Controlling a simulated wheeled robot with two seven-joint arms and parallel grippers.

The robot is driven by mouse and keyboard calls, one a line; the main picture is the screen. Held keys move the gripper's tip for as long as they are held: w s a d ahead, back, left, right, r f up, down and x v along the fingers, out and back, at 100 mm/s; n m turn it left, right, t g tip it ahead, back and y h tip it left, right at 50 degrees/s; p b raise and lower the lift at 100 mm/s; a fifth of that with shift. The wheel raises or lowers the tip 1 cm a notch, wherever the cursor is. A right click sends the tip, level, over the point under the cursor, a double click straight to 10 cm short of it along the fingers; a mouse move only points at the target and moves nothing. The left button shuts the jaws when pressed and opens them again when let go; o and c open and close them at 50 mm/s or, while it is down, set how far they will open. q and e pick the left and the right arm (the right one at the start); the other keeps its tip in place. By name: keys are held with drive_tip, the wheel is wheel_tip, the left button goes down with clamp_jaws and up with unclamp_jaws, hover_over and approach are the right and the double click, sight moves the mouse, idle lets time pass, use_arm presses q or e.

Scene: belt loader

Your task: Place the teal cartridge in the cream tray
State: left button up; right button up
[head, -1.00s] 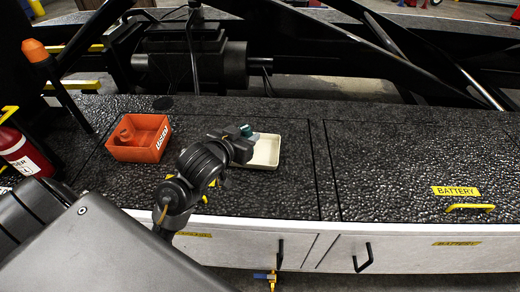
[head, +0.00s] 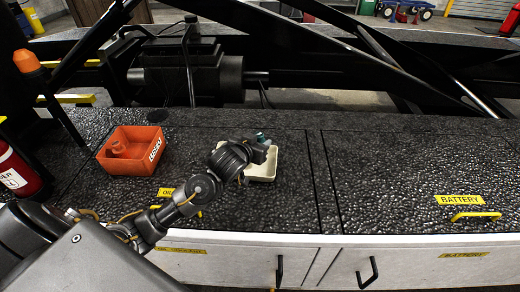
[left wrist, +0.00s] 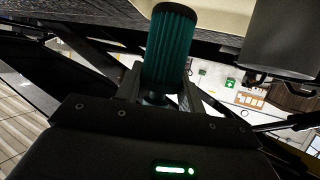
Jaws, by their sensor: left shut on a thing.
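The teal cartridge (left wrist: 170,48) is a ribbed cylinder held between the fingers of my left gripper (left wrist: 160,95) in the left wrist view. In the head view, the cartridge (head: 261,138) shows as a small teal top at the gripper (head: 259,148), over the cream tray (head: 264,168). The tray is a shallow rectangle on the black textured deck. The gripper and wrist hide its left part. I cannot tell whether the cartridge touches the tray floor. A cream surface (left wrist: 228,12) shows beside the cartridge in the wrist view. My right gripper is not in view.
An orange bin (head: 132,160) with an orange object in it stands left of the tray. A red extinguisher (head: 20,175) is at the far left. Black machinery and bars (head: 190,75) run behind the deck. The deck right of the tray is clear (head: 400,165).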

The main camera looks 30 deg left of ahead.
use_arm(q)
drive_tip(key=shift+f, duration=0.1)
drive_tip(key=shift+w+a+f, duration=0.1)
drive_tip(key=shift+w+f, duration=0.2)
drive_tip(key=shift+f, duration=0.05)
wheel_tip(320, 180, down, 2)
drive_tip(key=shift+f, duration=0.45)
drive_tip(key=shift+f, duration=0.1)
drive_tip(key=shift+f, duration=0.15)
drive_tip(key=o, duration=1)
